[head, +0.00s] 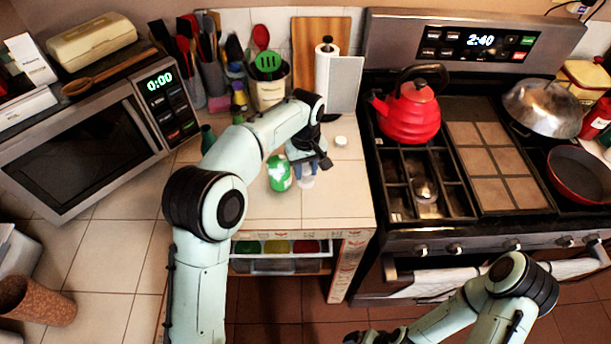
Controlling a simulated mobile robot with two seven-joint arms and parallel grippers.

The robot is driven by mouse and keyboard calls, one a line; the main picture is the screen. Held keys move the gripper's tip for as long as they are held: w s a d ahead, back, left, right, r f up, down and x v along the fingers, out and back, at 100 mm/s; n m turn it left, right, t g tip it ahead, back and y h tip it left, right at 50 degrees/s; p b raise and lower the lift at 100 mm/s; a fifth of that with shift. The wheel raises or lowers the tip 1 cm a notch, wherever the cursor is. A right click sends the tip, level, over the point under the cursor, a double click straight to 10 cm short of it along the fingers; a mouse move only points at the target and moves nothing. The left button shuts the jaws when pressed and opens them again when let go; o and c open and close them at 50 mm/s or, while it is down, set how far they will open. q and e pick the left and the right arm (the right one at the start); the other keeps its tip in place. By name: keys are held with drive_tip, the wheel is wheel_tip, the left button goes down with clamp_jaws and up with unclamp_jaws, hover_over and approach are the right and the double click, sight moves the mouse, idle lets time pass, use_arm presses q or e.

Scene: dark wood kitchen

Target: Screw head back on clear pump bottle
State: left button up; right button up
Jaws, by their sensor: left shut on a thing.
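My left gripper (306,172) reaches down over the tiled counter, pointing at its top. It is shut on a small pale, see-through thing, which looks like the clear pump bottle (308,182). The gripper and wrist hide most of it, so I cannot tell whether a head sits on it or whether it touches the counter. No separate pump head can be made out. My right gripper (368,338) shows only in part at the bottom edge, low in front of the stove, and its fingers cannot be made out.
A green and white container (279,172) stands just left of my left gripper. A small white round thing (340,141) lies behind right. A paper towel roll (326,72) and utensil crock (268,92) stand at the back. A red kettle (409,112) is on the stove. The counter's front right is clear.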

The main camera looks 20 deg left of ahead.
use_arm(q)
wheel_tip(320, 180, up, 16)
drive_tip(key=p, duration=0.3)
drive_tip(key=shift+f, duration=0.15)
use_arm(e)
drive_tip(key=w+r, duration=0.4)
drive_tip(key=w, duration=0.1)
drive_tip(key=shift+r+t, duration=0.3)
drive_tip(key=shift+s, duration=0.15)
